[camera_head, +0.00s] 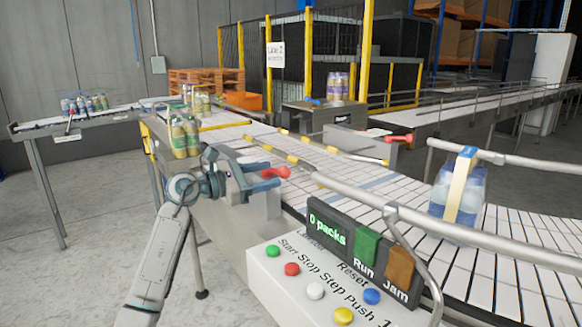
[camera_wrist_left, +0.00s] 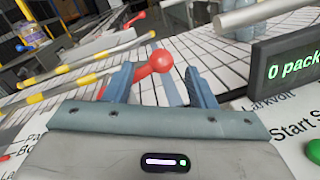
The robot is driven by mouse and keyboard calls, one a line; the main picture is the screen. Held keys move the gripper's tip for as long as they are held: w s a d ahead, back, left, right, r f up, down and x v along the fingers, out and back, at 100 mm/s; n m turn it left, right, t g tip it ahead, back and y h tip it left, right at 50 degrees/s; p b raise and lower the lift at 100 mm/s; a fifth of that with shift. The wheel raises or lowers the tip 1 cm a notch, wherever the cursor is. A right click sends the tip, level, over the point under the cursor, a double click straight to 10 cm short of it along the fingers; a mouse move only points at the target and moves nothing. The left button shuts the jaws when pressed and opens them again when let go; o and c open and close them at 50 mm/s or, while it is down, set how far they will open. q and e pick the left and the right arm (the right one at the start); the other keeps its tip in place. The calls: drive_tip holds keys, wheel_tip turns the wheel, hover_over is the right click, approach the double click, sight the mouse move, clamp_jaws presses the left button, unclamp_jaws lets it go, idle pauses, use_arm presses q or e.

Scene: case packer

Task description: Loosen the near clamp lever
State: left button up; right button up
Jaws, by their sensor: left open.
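The near clamp lever (camera_head: 276,172) has a red knob and stands at the near side of the conveyor. It also shows in the left wrist view (camera_wrist_left: 160,60), with its red ball end between the two blue fingers. My left gripper (camera_head: 262,177) is open, with a finger on either side of the lever in the picture. I cannot tell whether either finger touches it. The lever's base is hidden behind the gripper. A second red-knobbed lever (camera_head: 398,138) is on the far side of the conveyor. My right gripper is not in view.
A control panel (camera_head: 300,285) with coloured buttons and a "0 packs" display (camera_head: 328,232) stands right of my gripper. A metal guide rail (camera_head: 360,200) runs beside it. Bottle packs stand on the conveyor left (camera_head: 184,135) and right (camera_head: 458,195).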

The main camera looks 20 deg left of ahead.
sight(280, 171)
use_arm(q)
drive_tip(key=p+x, duration=0.1)
drive_tip(key=x, duration=0.2)
drive_tip(key=p+x, duration=0.1)
drive_tip(key=x, duration=0.2)
drive_tip(key=shift+d+r, duration=0.1)
drive_tip(key=shift+r, duration=0.1)
drive_tip(key=shift+w+d+f, duration=0.2)
drive_tip(key=shift+w+d, duration=0.25)
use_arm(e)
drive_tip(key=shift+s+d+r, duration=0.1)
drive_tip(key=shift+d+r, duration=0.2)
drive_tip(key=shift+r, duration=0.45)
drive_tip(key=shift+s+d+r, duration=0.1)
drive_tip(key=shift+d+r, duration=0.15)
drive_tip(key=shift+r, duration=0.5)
